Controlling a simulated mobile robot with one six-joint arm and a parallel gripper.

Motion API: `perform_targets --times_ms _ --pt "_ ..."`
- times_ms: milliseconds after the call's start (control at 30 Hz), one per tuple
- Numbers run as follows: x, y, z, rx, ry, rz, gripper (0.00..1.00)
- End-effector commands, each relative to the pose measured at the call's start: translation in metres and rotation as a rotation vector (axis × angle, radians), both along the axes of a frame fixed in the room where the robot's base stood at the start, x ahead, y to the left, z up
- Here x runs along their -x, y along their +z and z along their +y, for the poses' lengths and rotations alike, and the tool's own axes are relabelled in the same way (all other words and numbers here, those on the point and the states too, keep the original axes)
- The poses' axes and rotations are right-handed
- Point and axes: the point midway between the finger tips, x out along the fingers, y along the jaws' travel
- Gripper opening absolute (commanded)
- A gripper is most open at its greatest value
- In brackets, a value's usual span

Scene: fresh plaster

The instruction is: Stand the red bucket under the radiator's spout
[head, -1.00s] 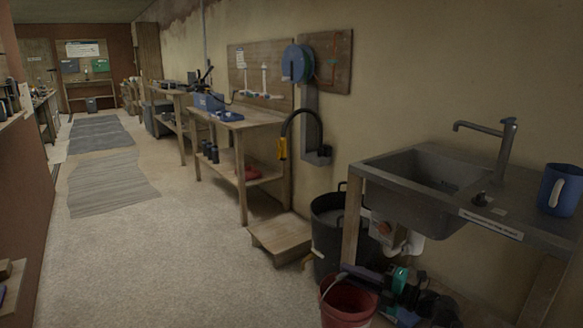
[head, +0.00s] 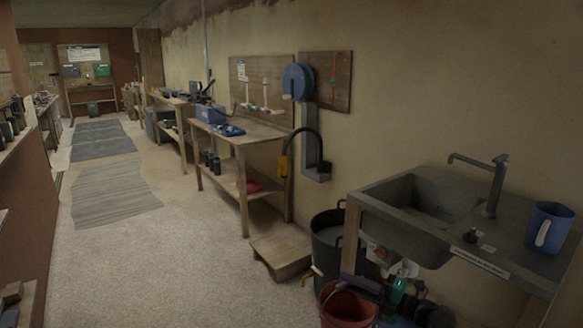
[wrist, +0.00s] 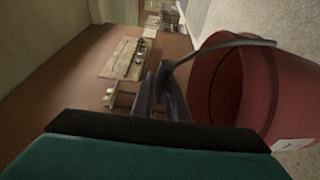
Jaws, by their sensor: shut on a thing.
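The red bucket (head: 345,306) is at the bottom of the head view, in front of the sink stand. In the wrist view the red bucket (wrist: 270,85) fills the right side, with its dark handle arching over its mouth. My gripper (wrist: 172,92) is shut on that handle, and the bucket hangs beside the fingers. In the head view my gripper (head: 365,287) is at the bucket's rim, partly hidden by my own wrist. I cannot tell how high the bucket is above the floor. I cannot make out a radiator or its spout in these frames.
A sink unit (head: 372,207) with a blue mug (head: 549,228) stands at right. A black tub (head: 326,240) and a low wooden step (head: 280,252) stand by the wall, past a small brass tap (head: 312,273). A workbench (head: 240,137) lines the wall.

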Motion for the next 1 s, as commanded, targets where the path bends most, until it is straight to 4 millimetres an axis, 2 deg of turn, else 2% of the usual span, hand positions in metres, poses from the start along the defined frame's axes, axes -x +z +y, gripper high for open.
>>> perform_targets --times_ms 33,700,1000 --pt "0.0 0.011 0.0 -0.001 0.0 0.0 0.0" --pt "0.001 0.067 -0.001 0.0 -0.002 -0.001 0.0" --pt "0.001 0.081 -0.001 -0.001 -0.002 -0.001 0.0"
